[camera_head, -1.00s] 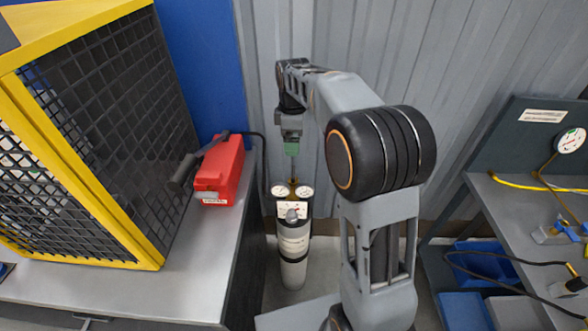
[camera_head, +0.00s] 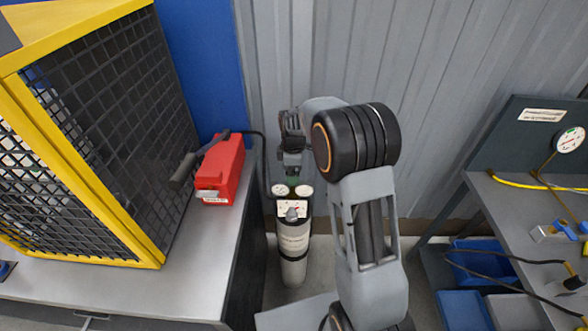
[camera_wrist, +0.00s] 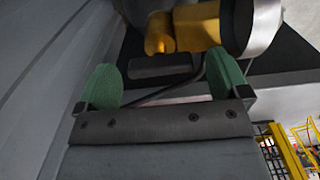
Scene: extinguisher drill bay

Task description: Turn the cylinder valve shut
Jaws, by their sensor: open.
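The pale grey cylinder (camera_head: 293,243) stands upright on the floor between the bench and the wall, with a dark band around it. Two round white-faced gauges and a small white panel with a grey knob (camera_head: 291,211) sit at its top. My gripper (camera_head: 292,177) is directly above and behind the gauges, pointing down, and covers the valve there. In the wrist view, my green finger pads (camera_wrist: 163,66) are spread apart. A dark valve knob (camera_wrist: 160,67) lies between the pads, with brass fittings (camera_wrist: 196,26) beyond it. Contact with the pads cannot be told.
A red box (camera_head: 221,170) with a dark handle sits on the left bench (camera_head: 190,280), beside a yellow-framed mesh cage (camera_head: 110,130). A corrugated wall (camera_head: 440,110) is close behind. A right bench (camera_head: 530,215) holds a gauge board and hoses, with blue bins below.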

